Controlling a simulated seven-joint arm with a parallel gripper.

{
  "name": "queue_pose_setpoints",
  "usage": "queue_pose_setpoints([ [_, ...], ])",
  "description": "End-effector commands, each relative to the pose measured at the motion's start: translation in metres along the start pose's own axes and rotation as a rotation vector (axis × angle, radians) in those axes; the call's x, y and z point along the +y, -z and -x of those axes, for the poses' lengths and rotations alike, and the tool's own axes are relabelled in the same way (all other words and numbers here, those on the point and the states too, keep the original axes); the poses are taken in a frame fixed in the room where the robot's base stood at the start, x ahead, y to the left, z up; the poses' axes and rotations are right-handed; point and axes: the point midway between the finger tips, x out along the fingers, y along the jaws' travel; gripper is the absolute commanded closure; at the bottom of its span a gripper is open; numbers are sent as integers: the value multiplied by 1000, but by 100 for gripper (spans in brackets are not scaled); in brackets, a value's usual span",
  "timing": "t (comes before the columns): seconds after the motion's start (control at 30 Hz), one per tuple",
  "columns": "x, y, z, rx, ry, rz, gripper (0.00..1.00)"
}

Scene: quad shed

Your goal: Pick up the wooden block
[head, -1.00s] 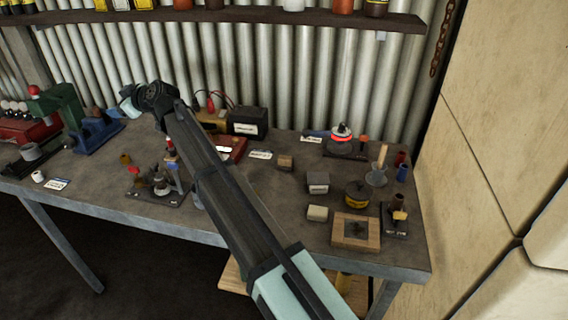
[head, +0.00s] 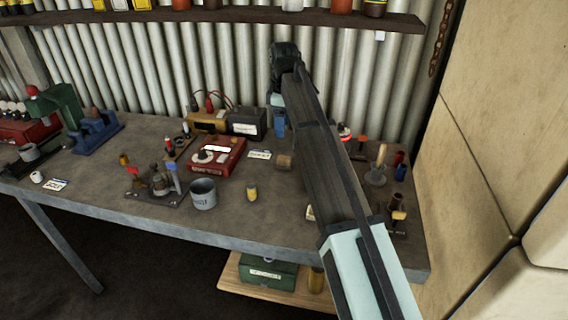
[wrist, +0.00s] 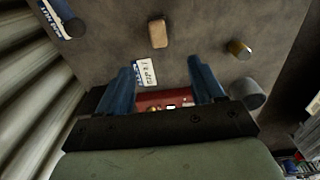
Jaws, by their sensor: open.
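The wooden block (head: 285,161) is a small brown block on the grey workbench, around the middle of the bench in the head view, just left of my forearm. In the wrist view the block (wrist: 158,33) lies at the top centre, beyond the fingertips and apart from them. My gripper (wrist: 162,72) has its two blue fingers spread, with no object held between them. In the head view a blue finger of my gripper (head: 280,124) shows above the back of the bench, behind the block.
A white label card (head: 259,154) lies left of the block, and a red box (head: 226,158) stands beyond it. A grey cup (head: 203,194) and a small yellow cylinder (head: 252,193) stand nearer the front edge. My arm hides several items on the right.

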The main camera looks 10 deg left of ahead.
Motion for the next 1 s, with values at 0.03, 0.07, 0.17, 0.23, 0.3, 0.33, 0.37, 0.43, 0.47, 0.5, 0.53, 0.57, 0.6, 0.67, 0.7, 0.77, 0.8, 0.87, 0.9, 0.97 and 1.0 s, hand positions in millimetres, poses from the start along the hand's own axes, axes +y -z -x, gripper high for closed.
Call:
queue_pose_setpoints([
  [0.03, 0, -6, -1, -12, 7, -6, 33],
  [0.07, -1, -8, -3, -16, 10, -8, 33],
  [0.17, -2, -9, -14, -21, 14, -9, 33],
  [0.23, -2, -9, -25, -21, 15, -9, 33],
  [0.3, -2, -9, -38, -20, 14, -9, 33],
  [0.33, -2, -9, -44, -20, 14, -9, 33],
  [0.37, -3, -9, -48, -20, 14, -9, 33],
  [0.43, -2, -9, -60, -19, 13, -9, 33],
  [0.47, -2, -9, -64, -19, 13, -9, 33],
  [0.5, -2, -9, -69, -19, 14, -9, 33],
  [0.53, -2, -9, -72, -19, 13, -9, 33],
  [0.57, -2, -9, -75, -18, 13, -9, 33],
  [0.6, -2, -9, -78, -18, 12, -8, 33],
  [0.67, -2, -9, -82, -18, 12, -8, 33],
  [0.7, -2, -9, -84, -17, 12, -8, 33],
  [0.77, -1, -9, -85, -17, 12, -8, 33],
  [0.8, -1, -8, -86, -17, 12, -8, 33],
  [0.87, -1, -8, -88, -17, 12, -8, 33],
  [0.9, -1, -8, -91, -17, 12, -8, 33],
  [0.97, 0, -7, -96, -18, 13, -8, 33],
  [1.0, 0, -7, -100, -18, 13, -8, 33],
])
